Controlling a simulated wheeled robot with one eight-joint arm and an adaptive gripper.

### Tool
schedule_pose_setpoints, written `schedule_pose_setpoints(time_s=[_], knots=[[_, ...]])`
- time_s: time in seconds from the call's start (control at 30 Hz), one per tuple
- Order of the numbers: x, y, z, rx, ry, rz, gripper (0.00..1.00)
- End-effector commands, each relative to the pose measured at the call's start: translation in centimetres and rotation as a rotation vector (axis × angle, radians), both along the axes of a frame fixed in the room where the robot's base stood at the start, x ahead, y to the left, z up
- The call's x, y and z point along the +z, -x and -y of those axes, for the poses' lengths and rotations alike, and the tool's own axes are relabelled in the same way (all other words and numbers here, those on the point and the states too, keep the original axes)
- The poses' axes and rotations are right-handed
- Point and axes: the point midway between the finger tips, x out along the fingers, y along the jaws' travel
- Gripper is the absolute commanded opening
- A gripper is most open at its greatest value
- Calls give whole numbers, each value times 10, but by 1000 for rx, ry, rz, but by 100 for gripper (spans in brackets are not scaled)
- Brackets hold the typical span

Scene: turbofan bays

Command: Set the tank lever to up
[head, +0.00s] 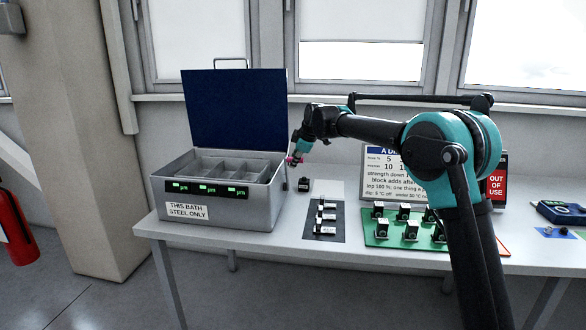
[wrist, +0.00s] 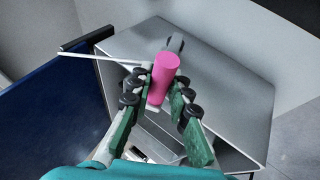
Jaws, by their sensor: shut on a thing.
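The tank is a grey metal bath (head: 228,208) with a raised blue lid (head: 235,115), at the left end of the table. A pink cylindrical grip (wrist: 163,75), apparently the lever's handle, sits between my fingers in the wrist view; a short grey bar shows behind it. In the head view a bit of pink (head: 291,159) shows at the tank's upper right side. My gripper (head: 297,156) is shut on this pink handle, and its fingers (wrist: 158,84) flank it in the wrist view. The lever's pivot and exact angle are hard to tell.
A green board (head: 378,240) holds several black fixtures. A sign board (head: 376,160) stands behind my arm. A fire extinguisher (head: 14,228) stands at far left.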

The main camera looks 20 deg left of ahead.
Motion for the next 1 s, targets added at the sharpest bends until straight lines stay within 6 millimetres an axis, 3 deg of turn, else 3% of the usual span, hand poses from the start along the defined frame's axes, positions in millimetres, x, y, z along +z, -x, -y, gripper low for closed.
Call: schedule_pose_setpoints(time_s=[0.33, 0.93, 0.97, 1.0], knots=[[5, -22, -4, -2, 14, -49, 0], [7, -29, -5, -4, 11, -43, 0], [7, -29, -5, -4, 11, -43, 20], [7, -29, -5, -5, 10, -43, 25]])
